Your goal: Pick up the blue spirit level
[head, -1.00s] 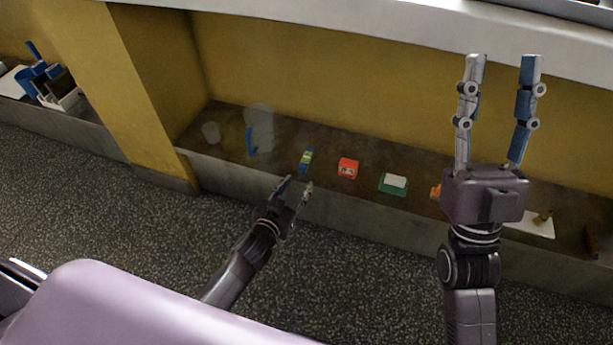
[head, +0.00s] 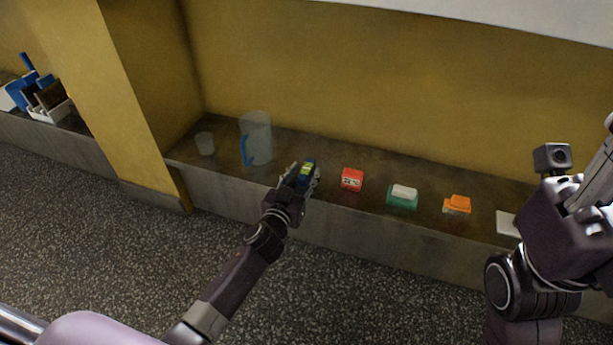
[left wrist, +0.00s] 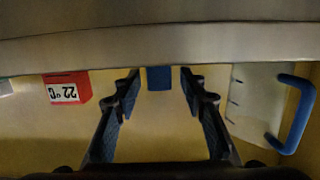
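The blue spirit level (head: 308,168), with a yellow-green part on it, is on the shelf near its front edge. In the left wrist view the spirit level (left wrist: 159,79) shows as a small blue block between the fingertips, with a gap on each side. My left gripper (head: 302,178) is open at the spirit level, one finger to each side, and hides part of it. My right gripper (head: 598,170) is at the right edge of the head view, partly cut off, so its opening cannot be told.
A clear cup (head: 205,143) and a clear jug with a blue handle (head: 258,138) stand left of the level. A red timer-like box (head: 352,179), a green item with a white top (head: 402,197) and an orange item (head: 457,204) lie to the right. A yellow wall (head: 350,90) rises behind.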

